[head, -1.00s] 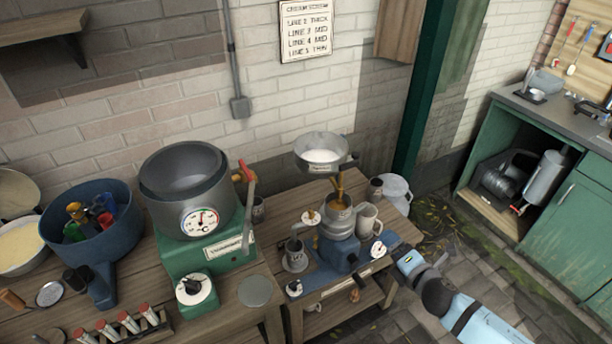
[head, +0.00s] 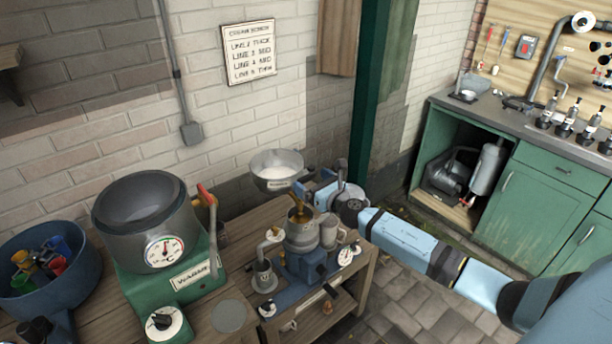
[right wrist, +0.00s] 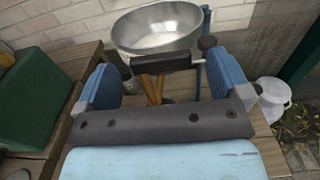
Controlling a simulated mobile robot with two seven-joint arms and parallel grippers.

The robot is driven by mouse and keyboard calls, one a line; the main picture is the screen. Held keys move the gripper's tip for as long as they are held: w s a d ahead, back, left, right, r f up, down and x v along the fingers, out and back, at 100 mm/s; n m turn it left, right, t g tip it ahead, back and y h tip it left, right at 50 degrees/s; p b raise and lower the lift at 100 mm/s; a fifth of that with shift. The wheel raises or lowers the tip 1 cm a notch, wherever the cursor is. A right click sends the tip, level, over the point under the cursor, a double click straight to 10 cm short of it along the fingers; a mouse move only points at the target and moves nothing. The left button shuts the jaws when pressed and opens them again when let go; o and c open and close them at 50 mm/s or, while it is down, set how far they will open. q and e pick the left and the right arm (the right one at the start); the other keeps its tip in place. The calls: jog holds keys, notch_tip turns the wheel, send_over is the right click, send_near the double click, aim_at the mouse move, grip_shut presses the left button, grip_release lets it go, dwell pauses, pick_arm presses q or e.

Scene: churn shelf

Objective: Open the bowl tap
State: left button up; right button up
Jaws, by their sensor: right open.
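The steel bowl (head: 277,160) of white liquid sits above the separator (head: 303,237) at the back of the small wooden table. It also shows in the right wrist view (right wrist: 158,20). There, a dark bar on a thin rod, apparently the bowl tap's handle (right wrist: 160,63), lies across the bowl's near side, between my finger pads. My right gripper (head: 314,190) is open beside the bowl's right side; its blue pads stand left and right of the bar in the right wrist view (right wrist: 162,70), apart from it. In the head view the gripper hides most of the tap. My left gripper is out of view.
A green warmer (head: 180,262) with a grey pot (head: 146,225) stands to the left, its red-tipped lever (head: 207,195) upright. A mug (head: 330,228) stands close right of the separator. A green post (head: 365,110) rises behind my right arm. Paved floor (head: 385,285) is clear at right.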

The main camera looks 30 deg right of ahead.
aim_at(308, 178)
jog(key=shift+w+a, duration=0.15)
jog(key=shift+w, duration=1.35)
jog(key=shift+c, duration=0.3)
jog(key=c, duration=0.9)
